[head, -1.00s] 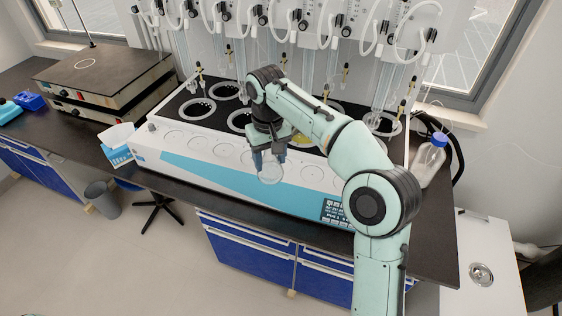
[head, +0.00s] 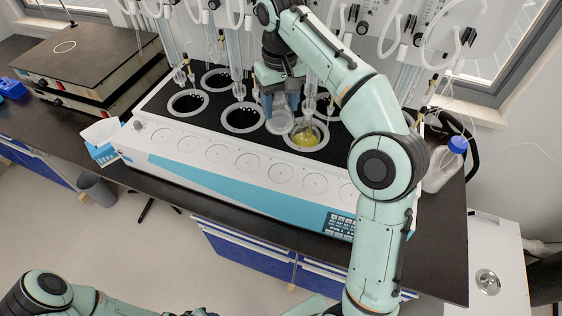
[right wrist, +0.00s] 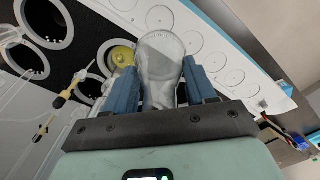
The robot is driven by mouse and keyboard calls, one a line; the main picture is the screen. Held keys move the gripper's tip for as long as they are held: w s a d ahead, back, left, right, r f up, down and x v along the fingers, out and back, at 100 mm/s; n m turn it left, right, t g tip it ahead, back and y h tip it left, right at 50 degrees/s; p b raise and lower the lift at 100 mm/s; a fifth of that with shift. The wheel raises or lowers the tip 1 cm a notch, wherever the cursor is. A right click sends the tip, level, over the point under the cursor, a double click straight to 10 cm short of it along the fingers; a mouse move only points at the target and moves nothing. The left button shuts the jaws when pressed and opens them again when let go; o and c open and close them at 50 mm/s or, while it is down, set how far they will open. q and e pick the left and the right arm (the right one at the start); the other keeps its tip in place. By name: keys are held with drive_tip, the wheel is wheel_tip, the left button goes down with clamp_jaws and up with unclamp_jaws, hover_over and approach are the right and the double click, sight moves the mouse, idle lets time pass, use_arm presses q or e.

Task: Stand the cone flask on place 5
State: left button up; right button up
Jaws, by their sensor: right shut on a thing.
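The cone flask (head: 280,118) is clear glass and looks empty. My right gripper (head: 281,92) is shut on it, and the flask hangs below the fingers in the head view. It also shows between the blue fingers in the right wrist view (right wrist: 160,62). In the head view the flask is over the black top of the distiller (head: 165,165), just left of a round vessel with yellow liquid (head: 304,138). Round flat places (head: 247,161) line the white front ledge; I cannot read numbers on them. Only part of my left arm shows, at the bottom left.
Dark ringed wells (head: 188,103) and upright glass tubes stand around the held flask. A blue-capped bottle (head: 445,165) is at the right end, and a white and blue box (head: 102,143) at the left end. The ledge places are bare.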

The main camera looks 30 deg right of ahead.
drive_tip(key=shift+s+f, duration=0.1)
drive_tip(key=shift+f, duration=0.4)
use_arm(q)
drive_tip(key=s+f+b, duration=0.4)
drive_tip(key=s+f, duration=0.1)
drive_tip(key=shift+s+f+g, duration=0.15)
drive_tip(key=shift+s+g, duration=0.2)
drive_tip(key=shift+g, duration=0.05)
use_arm(e)
drive_tip(key=shift+s+f, duration=0.1)
drive_tip(key=shift+f, duration=9.25)
drive_tip(key=shift+a+f, duration=0.1)
drive_tip(key=shift+f, duration=0.1)
drive_tip(key=o, duration=1)
drive_tip(key=shift+o, duration=0.7)
